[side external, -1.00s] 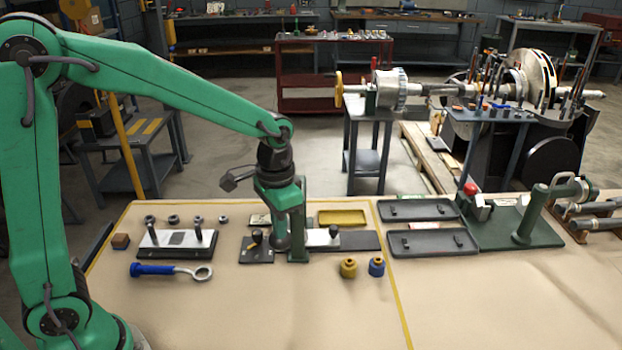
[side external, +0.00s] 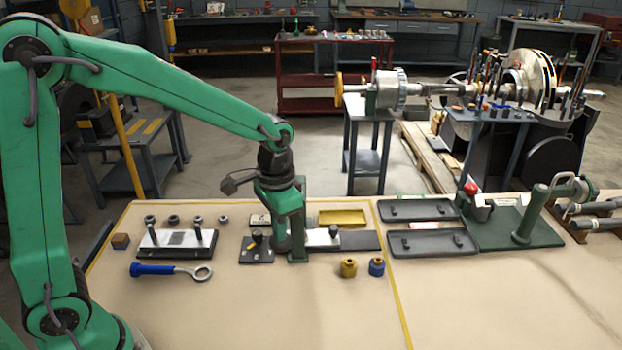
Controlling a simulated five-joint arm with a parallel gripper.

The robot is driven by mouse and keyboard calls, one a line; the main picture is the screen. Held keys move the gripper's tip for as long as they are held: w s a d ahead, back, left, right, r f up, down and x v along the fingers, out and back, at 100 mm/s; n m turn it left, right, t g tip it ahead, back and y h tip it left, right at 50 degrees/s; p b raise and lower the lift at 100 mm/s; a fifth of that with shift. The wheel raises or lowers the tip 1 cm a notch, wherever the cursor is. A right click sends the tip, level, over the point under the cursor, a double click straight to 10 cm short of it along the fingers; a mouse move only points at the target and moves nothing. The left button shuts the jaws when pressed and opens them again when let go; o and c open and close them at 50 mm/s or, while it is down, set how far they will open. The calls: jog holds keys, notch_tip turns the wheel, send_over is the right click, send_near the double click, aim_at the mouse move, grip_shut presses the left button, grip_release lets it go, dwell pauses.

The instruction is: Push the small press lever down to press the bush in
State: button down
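The small green press (side external: 298,228) stands on the bench mat, in the middle of the near bench. My gripper (side external: 279,232) is right at the press, pointing down, and overlaps its left side in the side view. Its fingers merge with the green press frame, so I cannot tell whether they are open or shut, or whether they touch the lever. The press lever and the bush under it cannot be made out behind my gripper.
Left are a grey plate with two black posts (side external: 177,243) and a blue-handled ring tool (side external: 170,271). Right are a yellow bush (side external: 348,268), a blue bush (side external: 376,267) and dark trays (side external: 432,243). The front mat is mostly clear.

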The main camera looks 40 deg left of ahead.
jog(key=shift+f, duration=0.35)
dwell(0.9)
jog(key=shift+r, duration=0.1)
dwell(0.4)
notch_tip(320, 180, up, 11)
dwell(1.4)
jog(key=shift+s, duration=0.1)
jog(key=s+a+n+t, duration=0.1)
jog(key=s+a+t, duration=0.1)
jog(key=s, duration=0.5)
jog(key=s+a+n+t, duration=0.2)
jog(key=s+a+t, duration=0.1)
jog(key=s, duration=0.5)
jog(key=shift+a+r+t, duration=0.3)
jog(key=shift+a, duration=0.4)
